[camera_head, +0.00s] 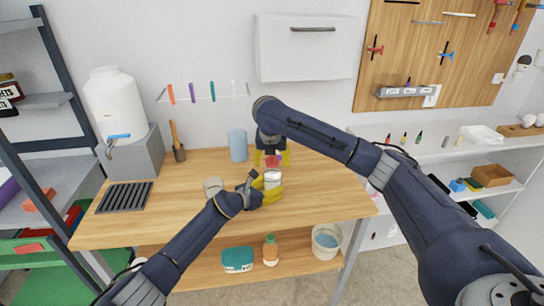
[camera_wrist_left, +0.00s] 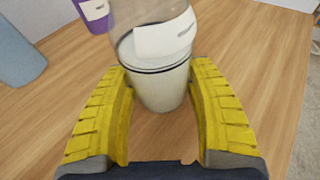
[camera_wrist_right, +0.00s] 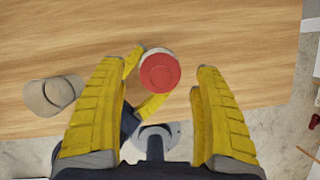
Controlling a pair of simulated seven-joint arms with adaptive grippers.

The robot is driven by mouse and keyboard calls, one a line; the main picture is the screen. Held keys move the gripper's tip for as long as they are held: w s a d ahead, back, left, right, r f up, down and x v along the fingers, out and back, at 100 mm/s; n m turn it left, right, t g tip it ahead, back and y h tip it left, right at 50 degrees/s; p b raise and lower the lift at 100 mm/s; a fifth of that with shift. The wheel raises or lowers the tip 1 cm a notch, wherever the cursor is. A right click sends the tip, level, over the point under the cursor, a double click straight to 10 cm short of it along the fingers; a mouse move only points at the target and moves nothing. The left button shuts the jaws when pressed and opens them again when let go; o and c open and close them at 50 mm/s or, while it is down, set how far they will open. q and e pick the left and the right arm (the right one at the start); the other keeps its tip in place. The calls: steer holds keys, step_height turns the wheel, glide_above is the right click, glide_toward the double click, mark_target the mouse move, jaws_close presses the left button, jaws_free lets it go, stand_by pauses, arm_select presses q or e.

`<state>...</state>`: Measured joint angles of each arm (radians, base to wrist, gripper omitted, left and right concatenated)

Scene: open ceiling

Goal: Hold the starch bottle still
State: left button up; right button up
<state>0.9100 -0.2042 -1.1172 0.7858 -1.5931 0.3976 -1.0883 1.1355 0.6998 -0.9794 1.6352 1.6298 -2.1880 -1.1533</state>
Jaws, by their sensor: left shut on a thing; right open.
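The starch bottle (camera_head: 272,179) stands upright on the wooden table, with a red cap (camera_head: 272,162) on top. My left gripper (camera_head: 269,186) is shut around its body from the front left. In the left wrist view the bottle (camera_wrist_left: 160,85) sits between both yellow fingers, with a pale label and whitish contents; its cap is out of frame. My right gripper (camera_head: 272,157) is open above and behind the bottle. In the right wrist view the cap (camera_wrist_right: 159,71) lies between and beyond the open right fingers, apart from them, with my left fingers around the bottle below it.
A grey-beige object (camera_head: 212,187) lies left of the bottle. A blue cylinder (camera_head: 238,145) stands farther back. A dark slotted rack (camera_head: 125,197) and a white jug (camera_head: 112,105) are at the left. The table's right part (camera_head: 325,200) is clear.

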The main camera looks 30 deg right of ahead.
steer(key=shift+f, duration=0.2)
steer(key=c, duration=1.4)
